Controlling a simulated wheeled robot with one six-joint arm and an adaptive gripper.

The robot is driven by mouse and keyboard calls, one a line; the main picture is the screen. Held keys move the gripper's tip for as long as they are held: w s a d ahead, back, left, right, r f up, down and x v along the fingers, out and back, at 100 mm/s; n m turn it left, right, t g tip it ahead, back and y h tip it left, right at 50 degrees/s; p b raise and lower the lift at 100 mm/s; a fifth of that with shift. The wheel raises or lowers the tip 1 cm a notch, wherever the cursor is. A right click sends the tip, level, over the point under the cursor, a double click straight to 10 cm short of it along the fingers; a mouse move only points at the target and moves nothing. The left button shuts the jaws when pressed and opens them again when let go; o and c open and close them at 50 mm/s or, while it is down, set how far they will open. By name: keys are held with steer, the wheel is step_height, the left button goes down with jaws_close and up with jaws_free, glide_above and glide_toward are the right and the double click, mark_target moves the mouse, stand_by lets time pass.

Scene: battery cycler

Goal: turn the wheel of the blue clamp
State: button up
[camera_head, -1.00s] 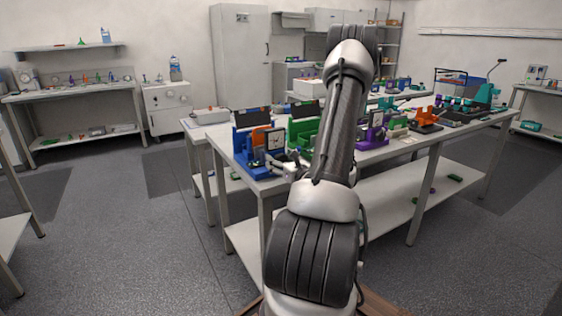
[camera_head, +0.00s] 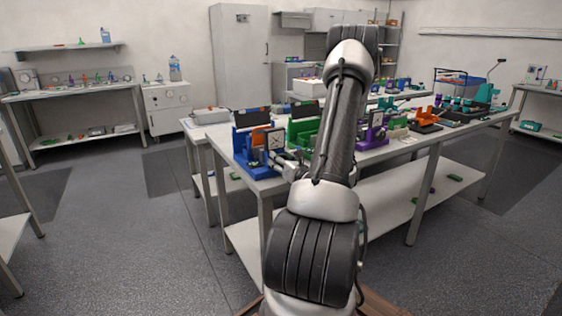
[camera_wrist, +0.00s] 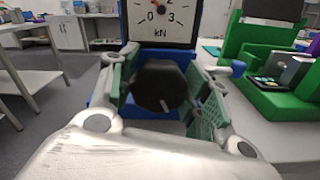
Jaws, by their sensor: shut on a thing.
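The blue clamp (camera_head: 254,171) stands near the left end of the long table, with a square dial reading kN (camera_wrist: 160,20) on its front. Its dark, faceted wheel (camera_wrist: 160,88) sits below the dial in the wrist view, with a short pale mark near its lower edge. My gripper (camera_wrist: 162,100) has one green-padded finger on each side of the wheel and is shut on it. In the head view my gripper (camera_head: 284,163) is small and partly hidden by my arm, in front of the clamp.
A green clamp (camera_wrist: 268,95) stands close to the right, with small items on its base. A purple device (camera_head: 374,135) and an orange one (camera_head: 426,115) stand farther along the table (camera_head: 400,147). Open floor lies to the left.

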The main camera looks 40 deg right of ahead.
steer(key=o, duration=1)
steer(key=shift+s, duration=0.1)
steer(key=v, duration=1.1)
steer(key=shift+s, duration=0.4)
